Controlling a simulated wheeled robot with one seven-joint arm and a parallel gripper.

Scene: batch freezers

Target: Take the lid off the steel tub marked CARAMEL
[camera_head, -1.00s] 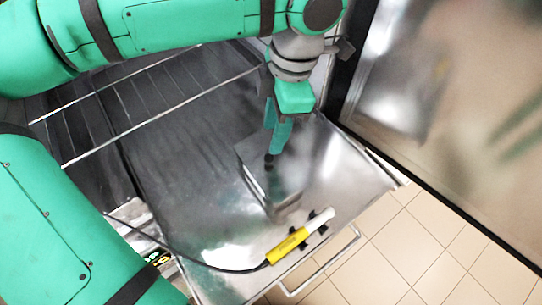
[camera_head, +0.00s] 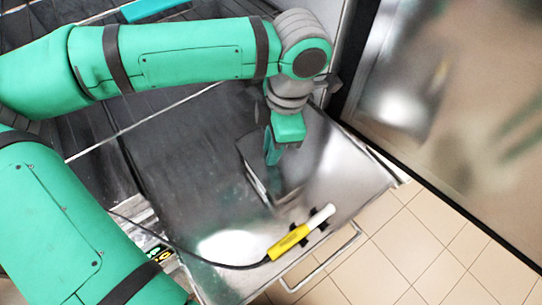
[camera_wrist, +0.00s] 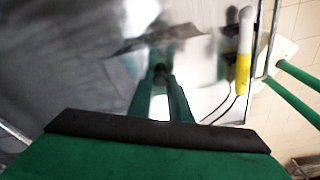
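My gripper (camera_head: 271,160) points down at a shiny steel surface, just beside a raised, folded-looking steel edge (camera_head: 262,188). I cannot tell whether this edge belongs to a lid or is partly a reflection. In the wrist view my gripper (camera_wrist: 161,75) shows two green fingers with a gap between them lower down. Their tips come close together at a small dark spot, and I cannot tell whether anything is held. No CARAMEL marking is readable, so I cannot pick out the tub or its lid for certain.
A yellow and white handheld tool (camera_head: 290,241) with a black cable lies clipped near the front edge of the steel top (camera_head: 225,245). A bar handle (camera_head: 325,262) runs along that edge. A large glossy door panel (camera_head: 450,110) stands at the right. Tiled floor (camera_head: 400,240) is clear.

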